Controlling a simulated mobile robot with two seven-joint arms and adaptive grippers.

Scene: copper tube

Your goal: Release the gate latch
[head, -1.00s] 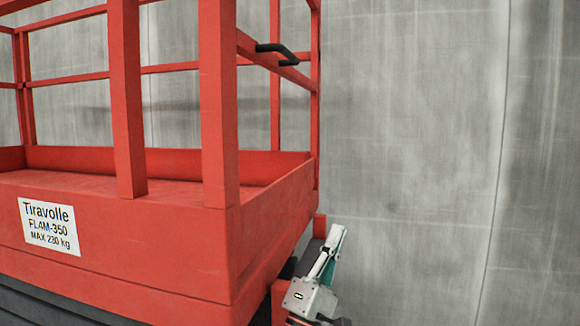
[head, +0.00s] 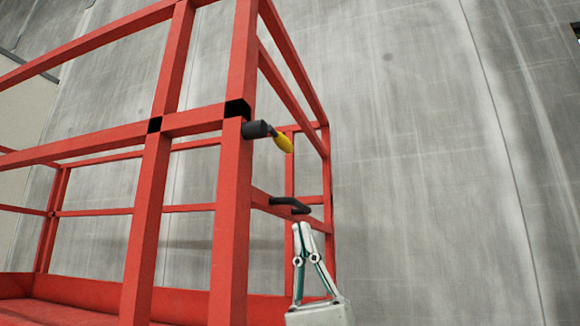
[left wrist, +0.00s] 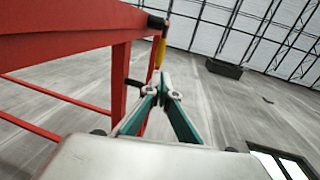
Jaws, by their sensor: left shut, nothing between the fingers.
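The gate latch (head: 282,142) has a yellow tip on a dark round mount and sits on the red corner post, near the upper rail. It also shows in the left wrist view (left wrist: 160,52), beyond my fingertips. A black handle (head: 290,205) is on the lower red rail, below the latch. My left gripper (head: 302,228) points upward, shut and empty, just below the black handle in the picture and well below the latch. In the left wrist view the closed fingers (left wrist: 162,80) appear just under the yellow tip, apart from it. My right gripper is not in view.
The red platform railing (head: 230,170) fills the left and middle, with posts and rails beside my left gripper. A grey concrete wall (head: 420,150) stands behind. The space right of the railing is clear.

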